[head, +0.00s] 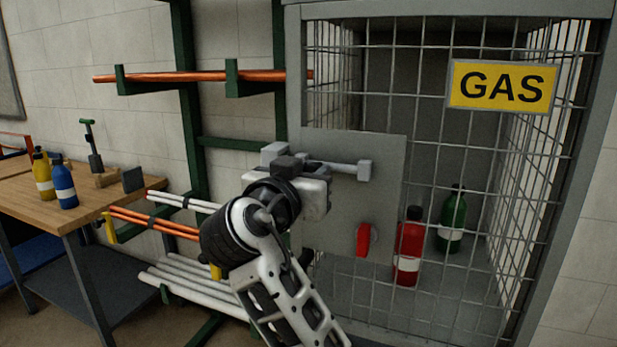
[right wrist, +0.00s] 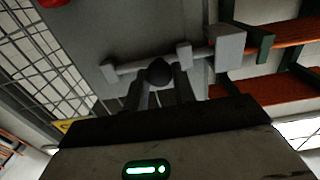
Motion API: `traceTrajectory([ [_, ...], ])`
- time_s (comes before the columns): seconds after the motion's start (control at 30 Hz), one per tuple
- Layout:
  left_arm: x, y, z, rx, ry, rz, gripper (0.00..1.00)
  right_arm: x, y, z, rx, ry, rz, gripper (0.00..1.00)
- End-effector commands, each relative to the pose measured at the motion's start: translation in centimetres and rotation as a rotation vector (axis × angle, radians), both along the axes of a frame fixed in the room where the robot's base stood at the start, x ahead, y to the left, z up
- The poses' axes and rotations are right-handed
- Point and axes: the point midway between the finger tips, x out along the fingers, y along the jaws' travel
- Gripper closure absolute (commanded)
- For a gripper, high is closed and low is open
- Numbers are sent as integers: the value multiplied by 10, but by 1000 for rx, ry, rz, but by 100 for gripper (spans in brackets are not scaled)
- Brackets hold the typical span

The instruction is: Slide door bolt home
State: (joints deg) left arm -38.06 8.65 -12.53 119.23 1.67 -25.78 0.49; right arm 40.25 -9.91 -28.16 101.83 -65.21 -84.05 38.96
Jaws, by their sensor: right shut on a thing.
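The grey door bolt (head: 343,168) lies level across the plate of the gas cage door (head: 375,220). My right gripper (head: 290,168) is in front of its left part and hides much of it. In the right wrist view, the fingers (right wrist: 162,88) are shut on the bolt's dark round knob (right wrist: 159,72). The bolt rod (right wrist: 133,69) runs through small guide blocks toward a larger grey keep block (right wrist: 230,46) on the frame side. The rod seems to reach that block; how deep it sits I cannot tell. My left gripper is out of view.
A red handle (head: 363,240) is lower on the door plate. Red (head: 408,250) and green (head: 452,220) bottles stand behind the mesh. A green rack (head: 190,100) with copper and white pipes is left of the cage. A workbench (head: 95,205) with bottles and tools is farther left.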

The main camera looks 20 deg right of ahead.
Motion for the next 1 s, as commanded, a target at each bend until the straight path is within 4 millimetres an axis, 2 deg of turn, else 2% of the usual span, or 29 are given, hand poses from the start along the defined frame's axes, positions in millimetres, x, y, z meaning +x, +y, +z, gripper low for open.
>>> traceTrajectory([
  [0.13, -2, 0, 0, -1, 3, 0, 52, 1, 4, 2, -2, -5, 15, 100],
  [0.17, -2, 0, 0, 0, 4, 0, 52, 1, 4, 2, -2, -5, 16, 71],
  [0.2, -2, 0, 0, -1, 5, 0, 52, 1, 4, 2, -2, -5, 15, 60],
  [0.23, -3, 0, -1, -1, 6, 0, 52, 1, 4, 2, -2, -5, 15, 53],
  [0.5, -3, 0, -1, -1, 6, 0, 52, 0, 3, 1, -1, -3, 11, 53],
  [0.67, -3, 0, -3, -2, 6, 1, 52, -7, 10, 0, 1, -3, 12, 53],
  [0.77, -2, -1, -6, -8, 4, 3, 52, -21, 21, -1, 3, -3, 15, 53],
  [1.0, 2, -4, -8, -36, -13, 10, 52, -66, 58, -2, 4, -3, 16, 53],
])
